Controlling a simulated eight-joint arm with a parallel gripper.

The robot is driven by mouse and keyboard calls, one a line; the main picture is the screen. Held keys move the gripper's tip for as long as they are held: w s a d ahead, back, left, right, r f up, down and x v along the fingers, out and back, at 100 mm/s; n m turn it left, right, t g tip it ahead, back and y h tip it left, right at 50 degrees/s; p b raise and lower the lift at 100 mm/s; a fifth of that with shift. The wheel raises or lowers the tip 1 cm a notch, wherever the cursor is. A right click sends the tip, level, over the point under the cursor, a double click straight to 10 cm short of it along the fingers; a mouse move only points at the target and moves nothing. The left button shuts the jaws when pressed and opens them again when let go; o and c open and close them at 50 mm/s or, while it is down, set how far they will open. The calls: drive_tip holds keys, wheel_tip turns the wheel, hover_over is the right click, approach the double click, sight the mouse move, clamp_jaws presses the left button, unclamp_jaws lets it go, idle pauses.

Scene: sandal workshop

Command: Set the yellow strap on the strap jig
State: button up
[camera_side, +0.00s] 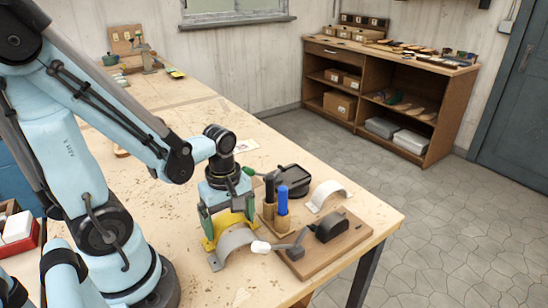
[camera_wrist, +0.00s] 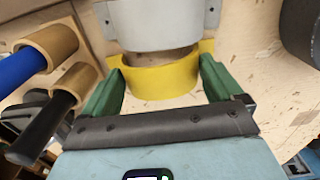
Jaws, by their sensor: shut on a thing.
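The yellow strap (camera_side: 209,243) is an arched band with flat end tabs. My gripper (camera_side: 228,212) points down over the table and is shut on it. In the wrist view the yellow strap (camera_wrist: 160,83) spans between the green fingers. A grey arched strap (camera_side: 236,240) stands right beside it in the side view; whether they touch I cannot tell. It also shows in the wrist view (camera_wrist: 160,35). A wooden board (camera_side: 318,262) with a black rounded form (camera_side: 329,226) and a white-tipped lever (camera_side: 262,246) lies to the right; it may be the strap jig.
A wooden holder with a blue-handled tool (camera_side: 282,200) and a black-handled tool (camera_side: 269,187) stands close right of my gripper. Behind are a dark tray (camera_side: 293,179) and a pale arched strap (camera_side: 330,191). The table's right edge lies beyond the board. The table behind is mostly clear.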

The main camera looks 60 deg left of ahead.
drive_tip(key=shift+f, duration=0.35)
drive_tip(key=o, duration=0.8)
drive_tip(key=shift+c, duration=0.2)
drive_tip(key=shift+r, duration=0.15)
